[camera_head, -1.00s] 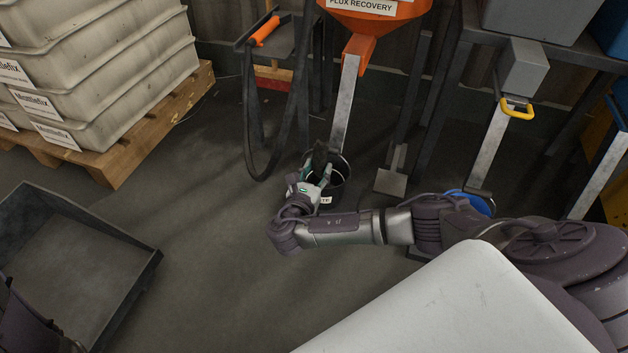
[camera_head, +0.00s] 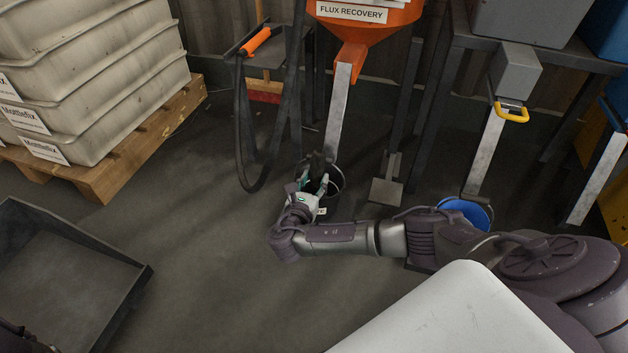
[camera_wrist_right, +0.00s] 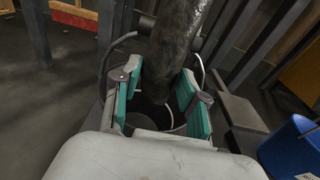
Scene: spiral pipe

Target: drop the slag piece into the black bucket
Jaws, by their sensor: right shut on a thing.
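The slag piece (camera_wrist_right: 178,42) is a dark, rough, elongated lump between the fingers of my right gripper in the right wrist view. My right gripper (camera_head: 318,178) is shut on it. In the head view the gripper is over the mouth of the black bucket (camera_head: 337,188), which stands on the floor below the orange hopper's chute. The bucket's rim shows around the fingers in the right wrist view. The gripper and slag hide much of the bucket's inside. My left gripper is not in view.
The orange flux recovery hopper (camera_head: 362,35) and its pale chute (camera_head: 338,110) rise just behind the bucket. A blue bucket (camera_head: 468,210) stands to the right. A black tray (camera_head: 130,300) and a pallet (camera_head: 120,170) with stacked crates lie left. Floor between is clear.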

